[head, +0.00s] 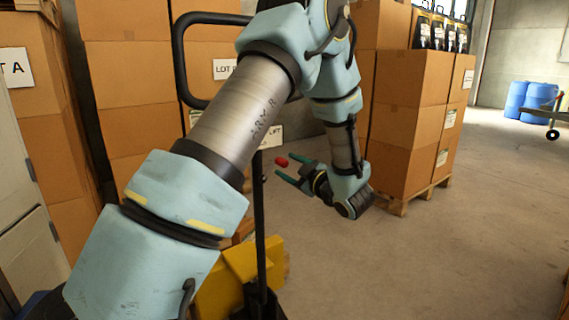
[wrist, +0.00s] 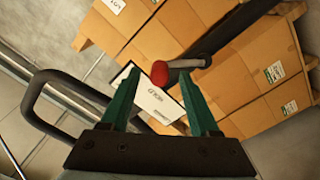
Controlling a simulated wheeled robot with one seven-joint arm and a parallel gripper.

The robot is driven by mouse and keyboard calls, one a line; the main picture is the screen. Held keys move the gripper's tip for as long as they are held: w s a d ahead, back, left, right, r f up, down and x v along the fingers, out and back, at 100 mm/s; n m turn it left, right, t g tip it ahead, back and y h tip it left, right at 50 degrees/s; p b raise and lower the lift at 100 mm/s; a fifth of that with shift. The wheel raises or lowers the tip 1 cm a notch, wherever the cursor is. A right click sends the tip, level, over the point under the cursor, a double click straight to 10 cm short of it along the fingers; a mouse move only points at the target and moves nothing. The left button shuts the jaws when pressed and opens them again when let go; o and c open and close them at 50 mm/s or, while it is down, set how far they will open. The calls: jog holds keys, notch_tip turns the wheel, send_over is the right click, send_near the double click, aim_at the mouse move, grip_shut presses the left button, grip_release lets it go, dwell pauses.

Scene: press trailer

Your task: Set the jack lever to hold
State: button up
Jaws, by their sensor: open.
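The jack lever's red knob (head: 282,161) shows in the head view right at the tips of my gripper (head: 286,166). In the wrist view the red knob (wrist: 159,73) appears between the two green fingertips (wrist: 158,74), on a short pale stem (wrist: 186,63). The fingers are open, with a gap on each side of the knob; I cannot tell whether it lies within their reach. The jack has a black loop handle (head: 178,62), a black upright post (head: 260,225) and a yellow base (head: 225,285). A white label plate (wrist: 155,98) lies behind the knob, partly hidden by the fingers.
Stacked cardboard boxes (head: 125,130) stand behind the jack. Another stack (head: 412,110) on a wooden pallet (head: 410,200) stands close behind my forearm. Blue drums (head: 528,98) are far right. The floor at the right (head: 480,240) is clear.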

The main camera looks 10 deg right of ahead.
jog(key=shift+x, duration=1.1)
grip_shut()
dwell(0.7)
